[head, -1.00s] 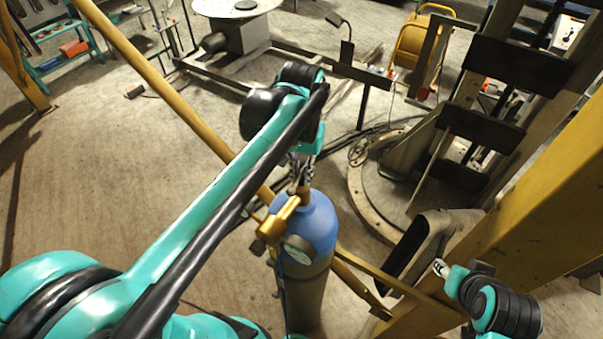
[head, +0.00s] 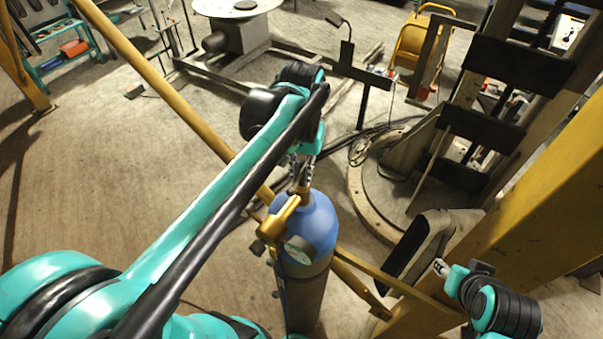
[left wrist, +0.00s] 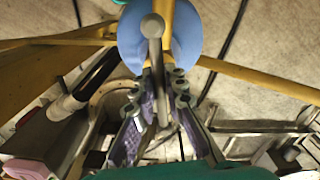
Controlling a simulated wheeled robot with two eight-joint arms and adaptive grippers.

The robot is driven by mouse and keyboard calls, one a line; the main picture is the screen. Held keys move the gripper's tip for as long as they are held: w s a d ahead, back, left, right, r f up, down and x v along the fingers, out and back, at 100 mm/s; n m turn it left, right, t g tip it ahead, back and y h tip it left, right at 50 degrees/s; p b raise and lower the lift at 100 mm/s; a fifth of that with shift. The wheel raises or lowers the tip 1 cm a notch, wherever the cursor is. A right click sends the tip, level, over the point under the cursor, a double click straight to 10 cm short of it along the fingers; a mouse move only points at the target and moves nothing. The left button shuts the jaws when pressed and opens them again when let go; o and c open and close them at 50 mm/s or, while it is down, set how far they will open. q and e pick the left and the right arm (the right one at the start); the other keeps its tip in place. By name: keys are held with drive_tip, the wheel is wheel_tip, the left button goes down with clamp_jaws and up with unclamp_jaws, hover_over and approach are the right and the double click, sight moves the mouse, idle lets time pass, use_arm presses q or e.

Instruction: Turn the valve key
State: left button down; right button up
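The valve key is a grey bar with a rounded end (left wrist: 152,27), seen in the left wrist view over the blue top of a gas cylinder. In the head view the blue cylinder (head: 315,232) stands upright with a brass valve (head: 277,222) and a round gauge. My left gripper (head: 301,172) is just above the valve, pointing down. In the left wrist view its fingers (left wrist: 160,92) lie on either side of the key bar, with gaps between. The head view hides most of the key. My right gripper (head: 441,267) is at the lower right, away from the cylinder and small.
A yellow rail (head: 165,85) runs diagonally behind the cylinder. A thick yellow beam (head: 540,190) stands at the right. A round floor plate (head: 362,195) and dark cables lie behind. Open floor (head: 110,170) lies to the left.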

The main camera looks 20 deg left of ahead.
sight(302, 171)
use_arm(q)
drive_tip(key=c, duration=1.6)
unclamp_jaws()
drive_tip(key=shift+o, duration=0.2)
drive_tip(key=shift+r, duration=0.1)
wheel_tip(302, 171, up, 12)
